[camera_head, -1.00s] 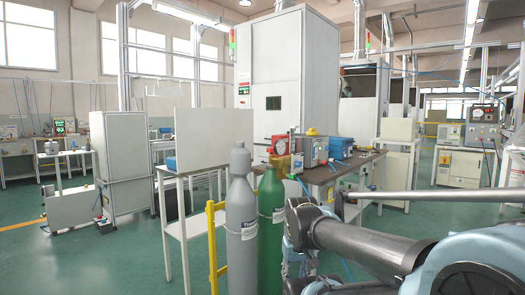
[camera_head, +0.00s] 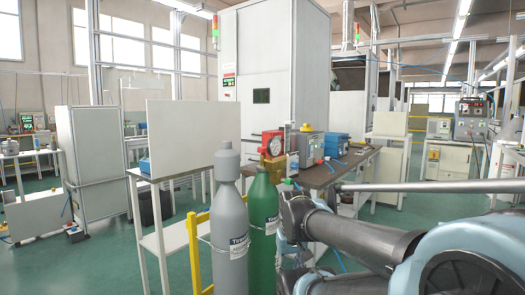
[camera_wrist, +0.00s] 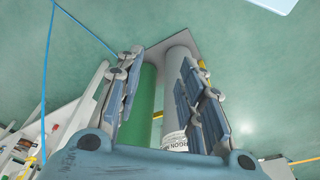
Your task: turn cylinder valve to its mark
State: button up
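A grey gas cylinder (camera_head: 229,225) with a capped top and a white label stands upright in the head view. No valve handle or mark can be made out on either. In the wrist view my gripper (camera_wrist: 162,62) is open, its two fingers spread wide. The green cylinder (camera_wrist: 140,110) and the grey cylinder (camera_wrist: 175,95) show between and beyond the fingers. Nothing is held. In the head view my arm's end is right beside the green cylinder.
A yellow frame (camera_head: 198,250) stands left of the cylinders. Open green floor (camera_head: 95,262) lies to the left.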

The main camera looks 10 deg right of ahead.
aim_at(262, 150)
jog(key=u, duration=0.25)
jog(key=k, duration=0.55)
jog(key=u, duration=0.55)
jog(key=k, duration=0.75)
jog(key=u, duration=0.9)
jog(key=i, duration=2)
jog(key=z, duration=0.35)
jog(key=i, duration=0.95)
jog(key=z, duration=1.1)
jog(key=i, duration=0.65)
jog(key=z, duration=0.45)
